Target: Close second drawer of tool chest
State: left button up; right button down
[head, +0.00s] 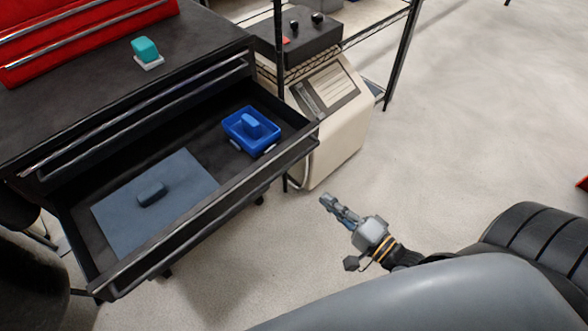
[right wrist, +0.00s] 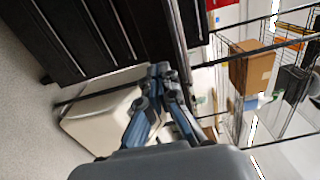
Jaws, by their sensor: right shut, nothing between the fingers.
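The black tool chest (head: 95,98) stands at the left in the head view. Its second drawer (head: 205,222) is pulled out far below a shut top drawer (head: 140,112). Inside the open drawer lie a blue-grey mat (head: 180,200) with a dark block (head: 151,193) on it, and a blue tray (head: 236,135) with a blue block (head: 251,125) in it. My right gripper (head: 326,200) is shut and empty, to the right of the drawer's front and apart from it. It also shows in the right wrist view (right wrist: 160,70). My left gripper is not in view.
A teal block on a white base (head: 148,58) and a red tool box (head: 70,35) sit on the chest top. A beige machine (head: 335,115) and wire shelving (head: 400,50) stand behind the drawer's right end. Open floor (head: 480,110) lies to the right.

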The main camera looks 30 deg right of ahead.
aim_at(283, 163)
jog(key=x, duration=1.2)
jog(key=shift+p, duration=0.35)
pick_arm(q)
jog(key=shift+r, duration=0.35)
pick_arm(e)
jog(key=shift+w+a+f, duration=0.1)
jog(key=shift+w, duration=0.4)
